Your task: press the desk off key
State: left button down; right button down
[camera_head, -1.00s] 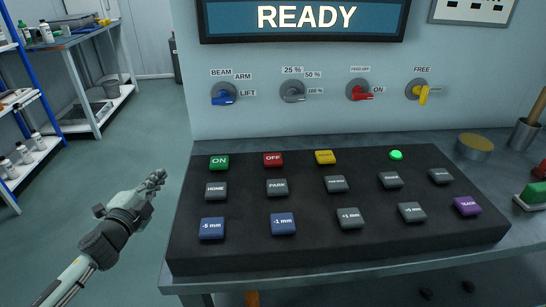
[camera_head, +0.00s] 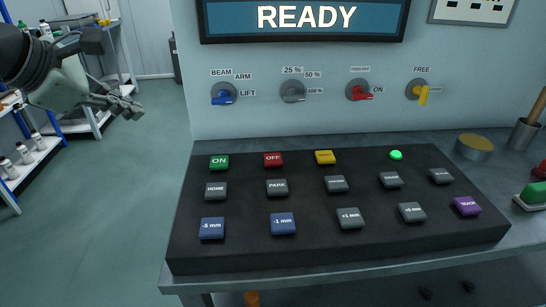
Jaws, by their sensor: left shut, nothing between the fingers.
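The red OFF key (camera_head: 273,160) sits in the top row of the black desk panel (camera_head: 260,250), between the green ON key (camera_head: 219,162) and a yellow key (camera_head: 325,157). My left gripper (camera_head: 133,108) is shut and empty. It hangs in the air at the upper left, left of the panel and apart from all keys. My right gripper is not in view.
Grey and blue keys and a purple TEACH key (camera_head: 467,206) fill the lower rows. Above are a READY screen (camera_head: 306,18) and several wall knobs, such as the blue one (camera_head: 223,95). A brass-topped round object (camera_head: 474,147) and a mortar-like cup (camera_head: 524,133) stand at right. Shelves stand at far left.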

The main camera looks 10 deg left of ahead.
aim_at(271, 159)
jog(key=i+l, duration=0.1)
jog(key=l, duration=0.5)
jog(key=i+l, duration=0.1)
jog(key=l, duration=0.5)
